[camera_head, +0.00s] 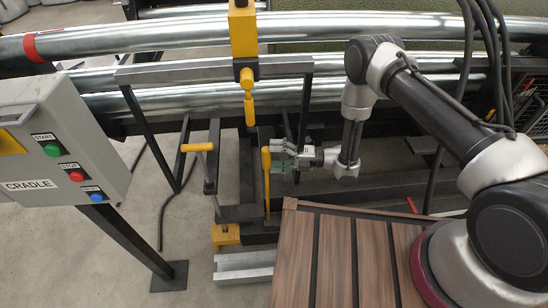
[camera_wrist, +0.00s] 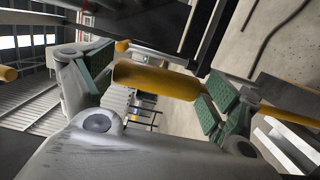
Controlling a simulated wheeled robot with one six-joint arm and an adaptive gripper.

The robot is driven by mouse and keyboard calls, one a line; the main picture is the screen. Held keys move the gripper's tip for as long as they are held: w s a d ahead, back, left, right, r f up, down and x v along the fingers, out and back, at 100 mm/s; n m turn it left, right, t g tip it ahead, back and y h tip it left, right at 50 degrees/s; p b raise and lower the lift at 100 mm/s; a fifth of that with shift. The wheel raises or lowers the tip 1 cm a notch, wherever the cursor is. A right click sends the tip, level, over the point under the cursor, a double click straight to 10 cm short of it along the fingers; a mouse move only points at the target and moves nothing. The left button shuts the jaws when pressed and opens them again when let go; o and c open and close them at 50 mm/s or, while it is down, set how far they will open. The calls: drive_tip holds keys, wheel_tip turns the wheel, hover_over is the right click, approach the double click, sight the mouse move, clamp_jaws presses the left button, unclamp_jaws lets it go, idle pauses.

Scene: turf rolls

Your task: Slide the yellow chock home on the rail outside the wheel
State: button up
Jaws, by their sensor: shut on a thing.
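In the wrist view the thick yellow handle (camera_wrist: 155,80) lies between the green finger pads. The silver rail (camera_wrist: 283,150) shows at the right edge there, with a yellow piece above it that may be the chock. I cannot make out the wheel.
A grey CRADLE control box (camera_head: 60,145) with buttons stands at the left. Large silver rollers (camera_head: 180,98) cross the back. A wooden slatted deck (camera_head: 335,260) lies in front.

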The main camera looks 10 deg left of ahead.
drive_tip(key=o, duration=1.9)
drive_tip(key=shift+c, duration=0.2)
drive_tip(key=w+d, duration=0.1)
drive_tip(key=d, duration=1.1)
drive_tip(key=shift+w, duration=0.2)
